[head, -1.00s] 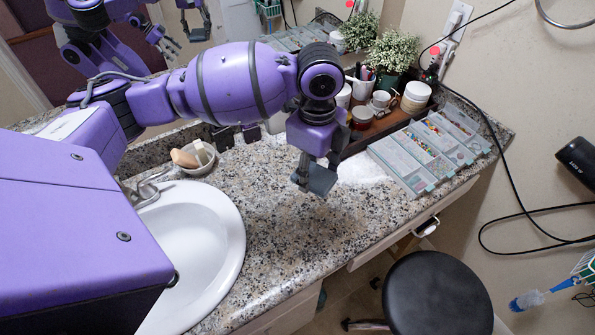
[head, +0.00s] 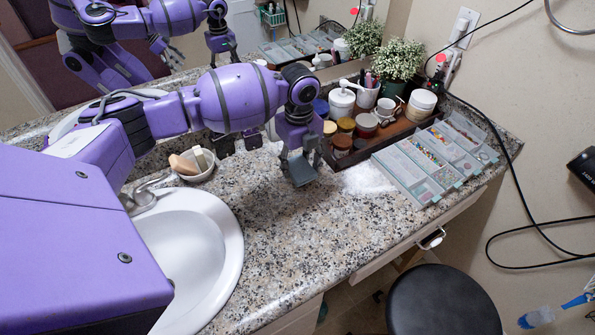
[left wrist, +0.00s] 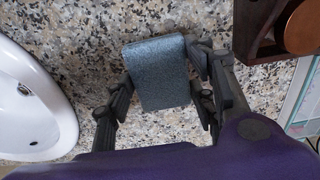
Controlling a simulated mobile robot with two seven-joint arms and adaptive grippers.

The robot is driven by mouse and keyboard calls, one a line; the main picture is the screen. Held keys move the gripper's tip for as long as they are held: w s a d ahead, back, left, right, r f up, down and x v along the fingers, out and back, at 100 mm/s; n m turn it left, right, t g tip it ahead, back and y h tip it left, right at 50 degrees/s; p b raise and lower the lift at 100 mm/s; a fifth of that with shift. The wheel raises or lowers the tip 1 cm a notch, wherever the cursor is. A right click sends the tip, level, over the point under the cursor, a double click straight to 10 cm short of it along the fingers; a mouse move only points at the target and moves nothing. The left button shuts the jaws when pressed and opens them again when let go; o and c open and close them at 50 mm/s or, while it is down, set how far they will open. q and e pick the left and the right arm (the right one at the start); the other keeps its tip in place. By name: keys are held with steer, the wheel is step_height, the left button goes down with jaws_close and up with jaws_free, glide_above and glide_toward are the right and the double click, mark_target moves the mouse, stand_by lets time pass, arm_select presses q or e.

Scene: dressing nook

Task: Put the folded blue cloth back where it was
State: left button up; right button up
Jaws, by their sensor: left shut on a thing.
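The folded blue cloth (left wrist: 158,70) is a small blue-grey block between the two fingers of my left gripper (left wrist: 160,84) in the left wrist view. The fingers press on its two sides. In the head view my left gripper (head: 300,158) hangs over the speckled counter, left of the wooden tray, and the cloth (head: 303,172) shows as a grey-blue patch at its fingertips. I cannot tell whether the cloth touches the counter. My right gripper is not in view.
The sink (head: 200,250) lies to the left, with a soap dish (head: 196,165) behind it. A wooden tray (head: 402,128) of jars and cups stands right of the gripper. A white patch (head: 368,178) and a bead organizer (head: 425,165) lie right. The front counter is clear.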

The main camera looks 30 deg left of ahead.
mark_target(297, 171)
arm_select(q)
steer(key=shift+w+a+f, duration=0.3)
steer(key=shift+f, duration=0.15)
steer(key=shift+w+a+f, duration=0.25)
steer(key=shift+w+f, duration=0.05)
steer(key=shift+f, duration=0.15)
steer(key=shift+w+a+f, duration=0.1)
steer(key=shift+f, duration=1.55)
steer(key=shift+f, duration=0.1)
steer(key=shift+f, duration=0.15)
steer(key=o, duration=1.2)
step_height(297, 171, up, 12)
steer(key=shift+r, duration=0.25)
